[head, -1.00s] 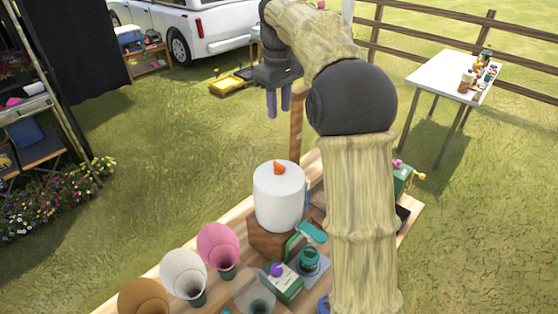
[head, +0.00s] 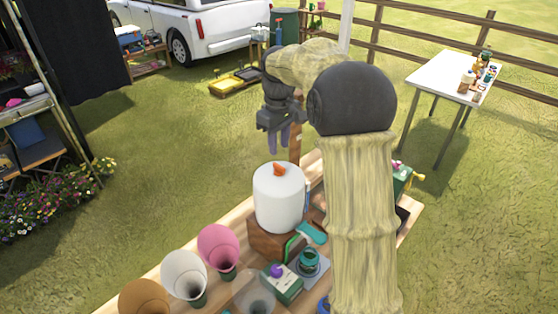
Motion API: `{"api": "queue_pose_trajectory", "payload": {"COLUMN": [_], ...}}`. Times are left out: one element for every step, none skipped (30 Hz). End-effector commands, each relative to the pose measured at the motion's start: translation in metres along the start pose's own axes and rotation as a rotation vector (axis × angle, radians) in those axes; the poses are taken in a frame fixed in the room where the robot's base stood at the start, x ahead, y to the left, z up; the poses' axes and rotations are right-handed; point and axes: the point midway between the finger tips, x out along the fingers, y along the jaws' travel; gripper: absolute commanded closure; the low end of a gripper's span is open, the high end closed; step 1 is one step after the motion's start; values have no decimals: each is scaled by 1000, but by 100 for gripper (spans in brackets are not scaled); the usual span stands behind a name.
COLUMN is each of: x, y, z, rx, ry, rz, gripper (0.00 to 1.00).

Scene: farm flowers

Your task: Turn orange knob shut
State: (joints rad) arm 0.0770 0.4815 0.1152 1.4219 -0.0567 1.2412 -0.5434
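The orange knob (head: 278,170) sits on the flat top of a white cylindrical container (head: 278,200), which stands on a wooden block (head: 268,243) on the bench. The gripper does not appear to touch the knob. My arm passes to the right of the container and hides part of the bench.
On the wooden bench (head: 232,287) stand brown, white (head: 184,272) and pink (head: 219,246) cones. A green box with a purple knob (head: 282,281) and a teal jar (head: 309,262) stand in front of the container. A white table (head: 450,76) stands apart at right.

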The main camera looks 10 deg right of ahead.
Motion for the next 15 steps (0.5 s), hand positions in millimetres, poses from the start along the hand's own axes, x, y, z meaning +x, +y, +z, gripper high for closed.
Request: {"api": "queue_pose_trajectory", "payload": {"x": [8,14,21,26,31,38,43,47,53,57,60,64,65,67,68], "y": [0,-1,0,0,0,0,-1,0,0,0,0,0,0,0,0], "z": [1,1,1,1,1,1,1,1,1,1,1,1,1,0,0], "rx": [0,0,0,0,0,0,1,1,1,1,1,1,1,1,1], "ry": [-4,-4,-4,-5,-5,-4,-4,-4,-4,-3,-3,-3,-1,-1,-1], "rz": [-2,-2,-2,-3,-3,-2,-2,-2,-2,-2,-2,-1,-1,0,0], "gripper": [69,69,69,69,69,69,69,69,69,69,69,69,69,69,69]}}
